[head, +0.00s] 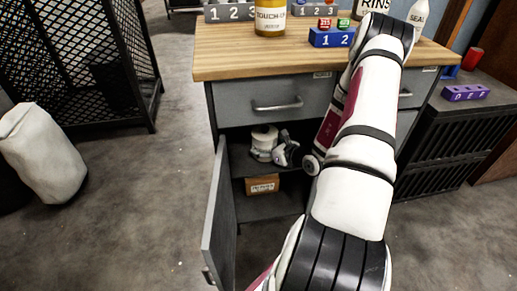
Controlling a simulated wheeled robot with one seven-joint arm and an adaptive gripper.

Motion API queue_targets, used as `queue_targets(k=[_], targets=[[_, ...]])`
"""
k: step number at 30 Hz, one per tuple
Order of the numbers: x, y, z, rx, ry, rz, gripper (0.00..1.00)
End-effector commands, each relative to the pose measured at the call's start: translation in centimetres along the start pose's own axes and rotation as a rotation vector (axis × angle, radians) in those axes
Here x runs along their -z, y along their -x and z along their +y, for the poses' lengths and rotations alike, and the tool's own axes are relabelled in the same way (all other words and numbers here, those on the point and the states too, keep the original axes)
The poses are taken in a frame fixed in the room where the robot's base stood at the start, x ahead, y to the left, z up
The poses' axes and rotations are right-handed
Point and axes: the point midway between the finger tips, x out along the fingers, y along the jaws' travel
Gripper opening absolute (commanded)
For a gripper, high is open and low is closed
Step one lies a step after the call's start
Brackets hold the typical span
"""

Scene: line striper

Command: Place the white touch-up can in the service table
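The service table (215,62) has a wooden top, grey drawers and an open lower cupboard, its door (222,225) swung out at the left. A white can (264,139) is inside the cupboard at upper-shelf level; it looks upright, and its label cannot be read. My gripper (279,152) is in the cupboard at the can's right side, against or very close to it. The fingers are small and dark here, so I cannot tell whether they grip the can or whether it rests on the shelf. My arm covers the cupboard's right side.
A yellow jar labelled TOUCH-UP (270,18) and a blue numbered block (331,38) stand on the tabletop. A small brown box (262,184) sits below the can. A black mesh cage (85,70) and white sack (42,150) stand left; the floor between is clear.

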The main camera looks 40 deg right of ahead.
Motion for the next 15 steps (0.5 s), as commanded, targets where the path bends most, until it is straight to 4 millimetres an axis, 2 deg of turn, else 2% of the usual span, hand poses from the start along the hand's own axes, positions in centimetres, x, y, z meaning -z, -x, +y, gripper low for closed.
queue_targets(k=[1, 6, 11, 15], targets=[[-0.3, -1.3, -0.4, -0.001, 0.005, -0.005, 0.39], [-1.1, -4.0, -1.5, -0.001, 0.003, -0.003, 0.39], [-1.5, -5.0, -1.8, -0.001, 0.000, -0.002, 0.39], [-0.6, -5.5, -1.8, -0.001, -0.002, -0.001, 0.39]])
